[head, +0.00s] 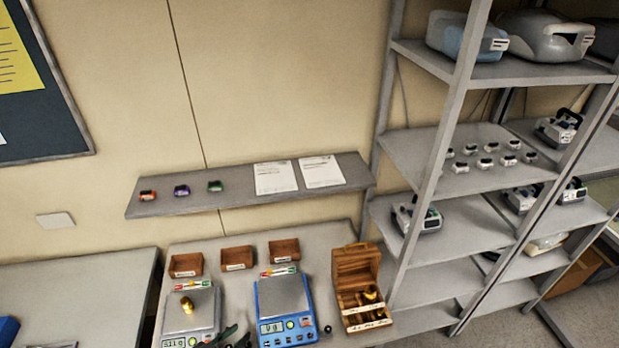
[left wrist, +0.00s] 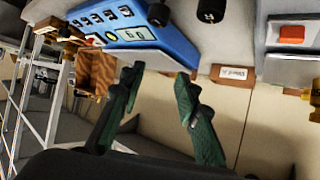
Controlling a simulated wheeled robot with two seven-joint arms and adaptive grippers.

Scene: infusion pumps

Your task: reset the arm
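My left gripper (head: 230,338) shows at the bottom edge of the head view, between the grey scale (head: 203,305) and the blue scale (head: 283,294). In the left wrist view its two dark green fingers (left wrist: 159,76) stand apart with nothing between them. The blue scale (left wrist: 150,38) shows beyond the fingertips there, with the picture tilted over. Most of the left arm is outside the head view. My right gripper is in neither view.
A brass weight (head: 187,304) stands on the grey scale. An open wooden box (head: 355,268) holds brass weights. Small wooden trays (head: 236,258) line the table's back. A wall shelf (head: 230,198) and metal rack (head: 462,120) stand behind and to the right.

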